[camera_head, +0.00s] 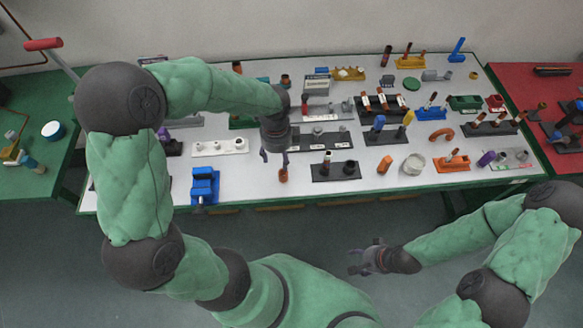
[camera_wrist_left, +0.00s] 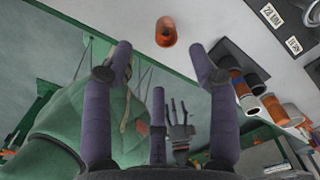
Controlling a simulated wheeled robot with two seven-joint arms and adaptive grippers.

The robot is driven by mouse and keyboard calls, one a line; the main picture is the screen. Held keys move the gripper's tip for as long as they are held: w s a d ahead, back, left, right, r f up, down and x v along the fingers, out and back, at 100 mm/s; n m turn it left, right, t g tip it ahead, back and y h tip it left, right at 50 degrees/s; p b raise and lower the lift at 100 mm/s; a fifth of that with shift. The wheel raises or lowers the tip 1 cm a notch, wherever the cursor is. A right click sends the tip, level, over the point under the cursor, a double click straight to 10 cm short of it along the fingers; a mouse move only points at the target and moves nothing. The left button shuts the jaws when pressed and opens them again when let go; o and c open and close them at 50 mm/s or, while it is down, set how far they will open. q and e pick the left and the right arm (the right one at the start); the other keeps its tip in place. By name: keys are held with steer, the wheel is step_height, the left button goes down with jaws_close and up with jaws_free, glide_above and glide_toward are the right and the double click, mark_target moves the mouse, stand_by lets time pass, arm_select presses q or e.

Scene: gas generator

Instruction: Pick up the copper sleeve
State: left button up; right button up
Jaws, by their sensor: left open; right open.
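The copper sleeve (camera_head: 283,175) stands near the front edge of the white table, just below my left gripper (camera_head: 275,158). In the left wrist view, the copper sleeve (camera_wrist_left: 166,31) shows its round opening and lies beyond the fingertips, between their lines. My left gripper (camera_wrist_left: 163,62) is open and empty, with its purple-grey fingers spread and apart from the sleeve. My right gripper (camera_head: 364,262) is open and empty in front of the table, over the floor.
A blue vise-like fixture (camera_head: 204,186) stands left of the sleeve. A dark block with cylinders (camera_head: 336,171) stands close on its right. Another orange piece (camera_head: 385,163) lies further right. A white tray with small parts (camera_head: 220,147) is behind left.

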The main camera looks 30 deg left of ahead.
arm_select(q)
steer(key=b, duration=0.2)
glide_above(282, 175)
steer(key=f, duration=0.5)
steer(key=shift+s+a+f, duration=0.15)
steer(key=shift+a+f, duration=0.15)
steer(key=f, duration=0.1)
steer(key=f+b, duration=0.1)
steer(key=f, duration=0.1)
steer(key=f+b, duration=0.1)
steer(key=f, duration=0.1)
steer(key=shift+d, duration=0.25)
steer(key=c, duration=1.1)
